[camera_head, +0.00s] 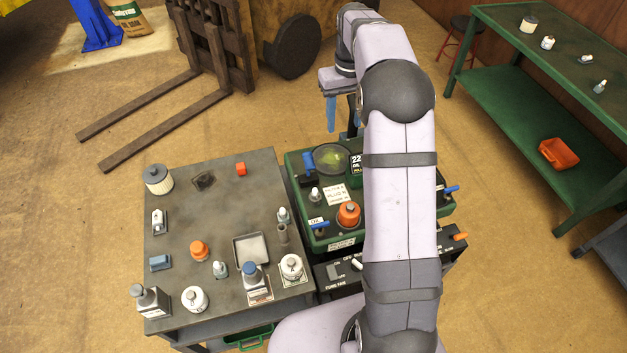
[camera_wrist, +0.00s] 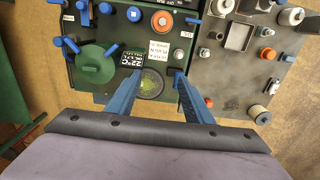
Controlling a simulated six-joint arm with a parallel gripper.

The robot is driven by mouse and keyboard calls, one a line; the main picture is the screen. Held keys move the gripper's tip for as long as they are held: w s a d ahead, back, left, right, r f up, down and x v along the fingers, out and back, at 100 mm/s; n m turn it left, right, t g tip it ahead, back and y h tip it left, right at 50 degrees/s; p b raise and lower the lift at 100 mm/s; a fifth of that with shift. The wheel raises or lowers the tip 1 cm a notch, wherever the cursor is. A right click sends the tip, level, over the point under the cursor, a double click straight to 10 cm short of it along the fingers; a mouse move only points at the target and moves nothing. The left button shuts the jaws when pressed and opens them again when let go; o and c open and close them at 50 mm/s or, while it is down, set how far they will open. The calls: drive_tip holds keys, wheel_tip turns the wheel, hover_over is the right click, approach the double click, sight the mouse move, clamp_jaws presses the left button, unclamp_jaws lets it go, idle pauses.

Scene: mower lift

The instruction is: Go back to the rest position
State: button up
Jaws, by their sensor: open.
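My gripper (camera_head: 343,112) is raised above the far edge of the green machine panel (camera_head: 295,169), with its blue fingers pointing down. In the wrist view my gripper (camera_wrist: 149,78) shows its two blue fingers spread apart with nothing between them. The panel lies below, with a round greenish gauge window (camera_wrist: 150,84), a dark display (camera_wrist: 131,58) reading 22 and an orange knob (camera_wrist: 162,21). My arm hides part of the panel in the head view.
A grey table (camera_head: 217,205) left of the panel bears bottles, an orange knob-shaped part (camera_head: 199,250) and a small tray (camera_head: 251,249). Fork tines (camera_head: 150,123) lie on the floor behind. A green shelf bench (camera_head: 510,99) with an orange bin (camera_head: 558,153) stands right.

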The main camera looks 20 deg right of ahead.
drive_tip(key=s+d, duration=0.3)
drive_tip(key=d, duration=0.4)
drive_tip(key=shift+s+d, duration=0.3)
drive_tip(key=shift+d, duration=0.1)
idle(0.4)
